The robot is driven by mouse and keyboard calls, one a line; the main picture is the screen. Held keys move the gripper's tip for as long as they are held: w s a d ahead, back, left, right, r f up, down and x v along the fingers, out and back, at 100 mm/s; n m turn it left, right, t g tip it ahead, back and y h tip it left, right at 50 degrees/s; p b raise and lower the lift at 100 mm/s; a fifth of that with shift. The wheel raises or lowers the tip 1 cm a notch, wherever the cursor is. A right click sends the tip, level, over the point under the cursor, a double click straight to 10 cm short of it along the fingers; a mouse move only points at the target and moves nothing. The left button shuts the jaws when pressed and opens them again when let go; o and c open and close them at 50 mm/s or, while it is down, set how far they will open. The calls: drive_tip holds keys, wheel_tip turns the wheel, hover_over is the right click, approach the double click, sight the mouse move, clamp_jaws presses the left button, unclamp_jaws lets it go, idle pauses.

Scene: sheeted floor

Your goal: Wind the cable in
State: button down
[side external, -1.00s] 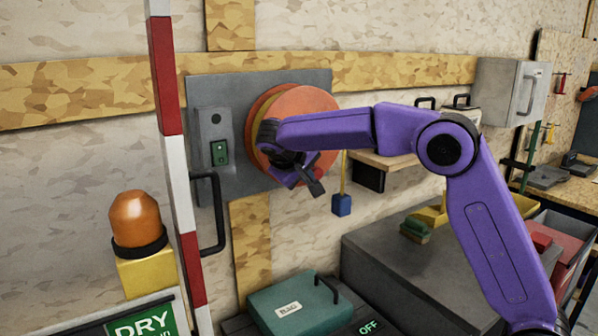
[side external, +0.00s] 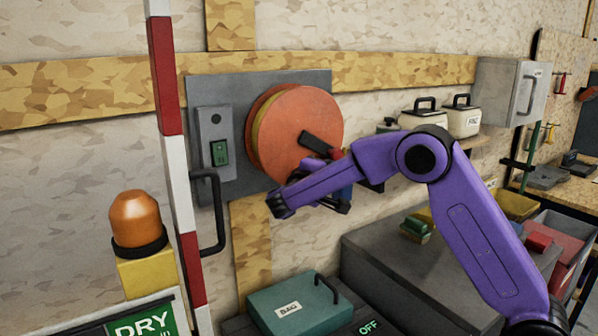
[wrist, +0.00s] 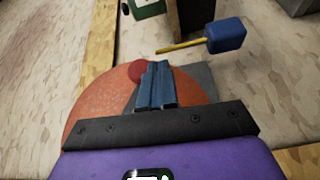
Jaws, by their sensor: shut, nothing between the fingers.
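The cable reel (side external: 280,112) is an orange disc with yellow cable behind its front flange, mounted on a grey wall plate (side external: 318,80). It also fills the lower wrist view (wrist: 90,105). A red knob (wrist: 138,70) shows on its face, beside the left finger; I cannot tell if they touch. My gripper (wrist: 155,68) is shut and empty in front of the reel. A short yellow cable end (wrist: 182,46) with a blue plug (wrist: 225,35) hangs past the fingertips. In the side view my arm covers the reel's lower right and most of the plug.
A switch box (side external: 214,140) sits left of the reel. A red and white pole (side external: 173,150) and an orange lamp (side external: 136,218) stand at the left. Below are a teal case (side external: 300,305) and a grey bench (side external: 390,245). A shelf with canisters (side external: 463,120) is at right.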

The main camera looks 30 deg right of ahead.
drive_tip(key=shift+d+r, duration=1.15)
drive_tip(key=shift+d, duration=0.2)
drive_tip(key=shift+d+r, duration=0.1)
idle(1.5)
